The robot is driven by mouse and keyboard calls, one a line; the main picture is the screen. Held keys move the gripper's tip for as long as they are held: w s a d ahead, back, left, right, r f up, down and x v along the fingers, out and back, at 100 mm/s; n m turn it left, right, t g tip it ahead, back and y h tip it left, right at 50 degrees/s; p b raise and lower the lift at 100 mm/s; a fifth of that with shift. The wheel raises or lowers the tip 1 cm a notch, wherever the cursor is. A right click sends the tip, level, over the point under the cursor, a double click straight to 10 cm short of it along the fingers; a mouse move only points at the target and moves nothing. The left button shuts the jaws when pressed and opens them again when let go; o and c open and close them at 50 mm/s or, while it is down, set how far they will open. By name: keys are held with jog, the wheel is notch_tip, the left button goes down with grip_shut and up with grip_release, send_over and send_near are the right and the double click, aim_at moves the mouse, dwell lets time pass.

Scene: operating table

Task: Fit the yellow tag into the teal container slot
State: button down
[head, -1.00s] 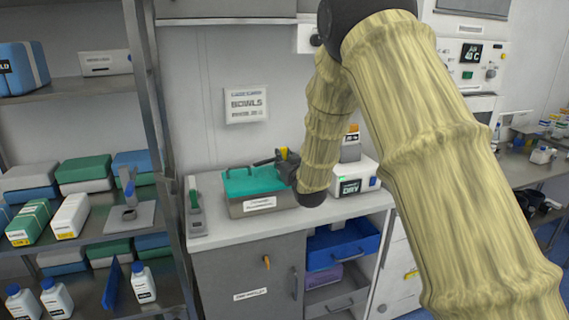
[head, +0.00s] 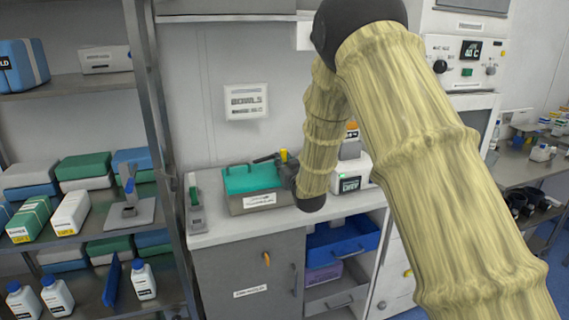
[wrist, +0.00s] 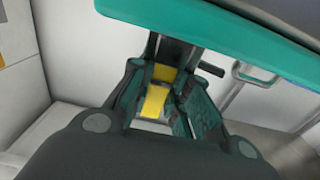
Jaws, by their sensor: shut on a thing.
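The teal container (head: 247,178) sits on the counter, with a grey front and a white label. My gripper (head: 285,165) is at its right end, close to its top edge. A yellow tag (head: 284,155) shows upright at the gripper in the head view. In the wrist view my gripper (wrist: 158,98) is shut on the yellow tag (wrist: 155,101), which lies between the dark fingers. The teal container's edge (wrist: 220,35) crosses above the fingers there. The slot is not clearly visible, and I cannot tell whether the tag touches the container.
A narrow grey and green device (head: 195,207) stands left of the container. A white box with a display (head: 350,180) stands to the right, behind my arm. A blue open drawer (head: 343,246) lies below the counter. A metal shelf (head: 95,235) with boxes and bottles is at left.

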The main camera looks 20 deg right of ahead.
jog(key=c, duration=1.5)
grip_release()
jog(key=shift+s+f, duration=0.2)
jog(key=shift+f, duration=0.45)
jog(key=shift+o, duration=0.8)
jog(key=shift+s+f, duration=0.1)
jog(key=shift+f, duration=0.05)
jog(key=shift+a, duration=0.1)
jog(key=shift+r+p, duration=0.4)
jog(key=shift+r, duration=0.1)
jog(key=s+b, duration=0.2)
jog(key=s, duration=0.9)
jog(key=shift+s+d+r, duration=0.2)
jog(key=shift+d+r, duration=0.05)
jog(key=shift+r, duration=0.2)
